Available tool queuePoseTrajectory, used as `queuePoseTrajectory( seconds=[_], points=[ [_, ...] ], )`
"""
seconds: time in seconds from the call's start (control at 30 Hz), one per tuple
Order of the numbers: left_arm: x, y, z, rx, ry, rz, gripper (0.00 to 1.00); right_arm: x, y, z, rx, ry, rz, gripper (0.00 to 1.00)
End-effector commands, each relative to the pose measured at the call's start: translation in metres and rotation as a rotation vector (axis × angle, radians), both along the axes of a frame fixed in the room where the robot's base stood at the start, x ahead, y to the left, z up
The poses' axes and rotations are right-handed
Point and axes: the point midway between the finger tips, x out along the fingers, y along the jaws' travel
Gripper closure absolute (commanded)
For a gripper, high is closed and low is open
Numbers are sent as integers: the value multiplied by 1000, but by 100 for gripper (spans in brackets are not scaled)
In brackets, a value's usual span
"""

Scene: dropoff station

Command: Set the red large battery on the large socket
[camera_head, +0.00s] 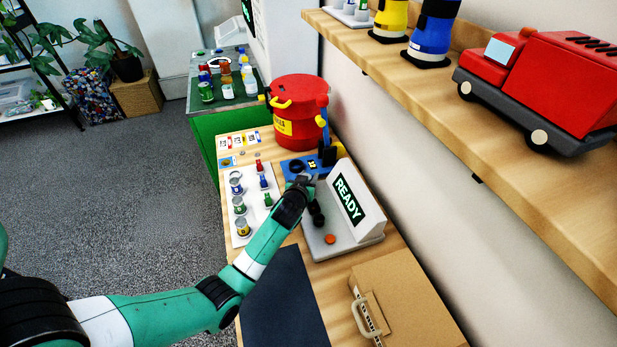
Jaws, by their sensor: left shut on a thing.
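My wrist is close to the block's near edge. My right gripper is not in view.
A white tray (241,239) holds several large and small batteries left of my wrist. The READY stand (351,200) has an orange button. A red bin (299,120) stands behind the block. A cardboard case (408,300) and dark mat (284,305) lie nearer. A shelf (440,85) overhangs at right.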

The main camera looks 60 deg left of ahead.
Motion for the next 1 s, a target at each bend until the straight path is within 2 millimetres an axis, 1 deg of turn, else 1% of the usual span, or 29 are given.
queuePoseTrajectory(
  seconds=[0.6,1.0],
  points=[
    [0,0,0,1,-1,0,100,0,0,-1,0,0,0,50],
    [0,0,-7,1,-1,0,100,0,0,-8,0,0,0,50]
  ],
)
